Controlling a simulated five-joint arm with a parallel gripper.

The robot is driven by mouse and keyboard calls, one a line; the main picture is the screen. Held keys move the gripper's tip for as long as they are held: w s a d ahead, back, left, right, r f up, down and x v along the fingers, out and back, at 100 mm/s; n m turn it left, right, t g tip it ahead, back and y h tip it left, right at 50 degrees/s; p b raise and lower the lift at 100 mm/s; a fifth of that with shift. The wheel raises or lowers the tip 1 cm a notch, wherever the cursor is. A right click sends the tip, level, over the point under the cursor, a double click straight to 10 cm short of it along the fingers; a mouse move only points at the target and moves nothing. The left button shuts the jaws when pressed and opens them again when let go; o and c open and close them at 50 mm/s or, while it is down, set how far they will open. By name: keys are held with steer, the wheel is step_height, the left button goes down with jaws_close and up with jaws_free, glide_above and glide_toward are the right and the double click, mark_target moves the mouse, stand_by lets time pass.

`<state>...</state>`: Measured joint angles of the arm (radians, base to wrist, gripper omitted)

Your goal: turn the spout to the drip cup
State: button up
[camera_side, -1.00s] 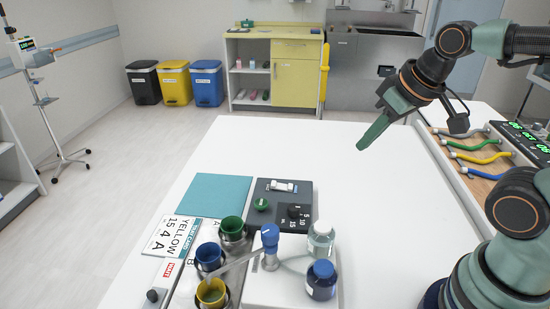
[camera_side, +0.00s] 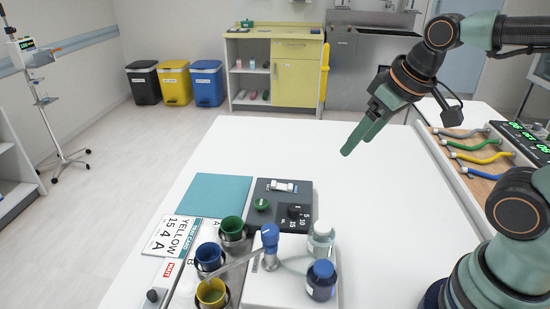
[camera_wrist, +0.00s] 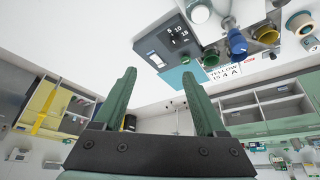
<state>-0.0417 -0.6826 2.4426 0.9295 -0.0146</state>
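The spout (camera_side: 235,268) is a pale arm reaching left and down from a blue-topped tap (camera_side: 269,237); its tip is close to the yellow cup's back rim. The blue top also shows in the wrist view (camera_wrist: 237,44). Three cups stand in dark holders: green (camera_side: 231,226), blue (camera_side: 209,256) and yellow (camera_side: 211,292). Which one is the drip cup, I cannot tell. My gripper (camera_side: 346,150) is in the air above the white table, back and right of the tap, well apart from it. In the wrist view its green fingers (camera_wrist: 160,85) are spread with nothing between them.
Clear (camera_side: 321,238) and dark blue (camera_side: 321,280) bottles stand right of the tap. A card (camera_side: 172,238) reading YELLOW 15 4 A is at left, near a teal mat (camera_side: 212,194).

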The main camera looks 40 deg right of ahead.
steer(key=w+a+n+g, duration=0.3)
steer(key=a+n, duration=0.1)
steer(key=a, duration=0.5)
steer(key=n+g, duration=0.2)
steer(key=n, duration=0.1)
glide_toward(270, 230)
step_height(270, 230, down, 9)
steer(key=shift+w+f, duration=0.1)
jaws_close()
stand_by(1.1)
